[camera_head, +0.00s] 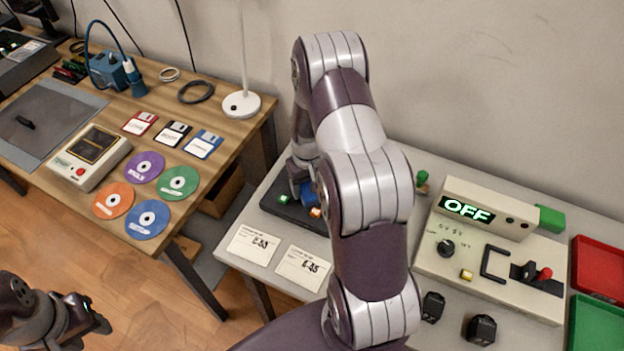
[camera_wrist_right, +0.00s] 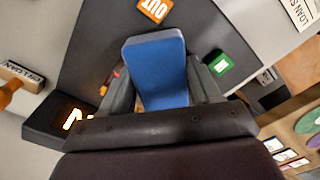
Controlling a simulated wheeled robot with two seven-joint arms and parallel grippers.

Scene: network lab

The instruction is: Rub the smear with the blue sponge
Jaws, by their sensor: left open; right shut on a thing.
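In the right wrist view the blue sponge (camera_wrist_right: 158,72) stands between the fingers of my right gripper (camera_wrist_right: 162,92), which is shut on it. The sponge is over a dark grey surface (camera_wrist_right: 100,45); I cannot tell whether it touches it. In the head view my right gripper (camera_head: 303,172) is at the dark panel (camera_head: 278,208) on the light table, mostly behind my arm. A bit of the blue sponge (camera_head: 308,194) shows there. I cannot make out the smear in either view. My left gripper (camera_head: 98,318) is open and empty at the lower left, over the floor.
An orange OUT block (camera_wrist_right: 155,9) and a green block (camera_wrist_right: 220,63) are close to the sponge. Two cards (camera_head: 303,268) lie in front of the panel. A beige OFF device (camera_head: 490,250) stands to the right. A wooden table (camera_head: 215,125) with discs and floppies is at left.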

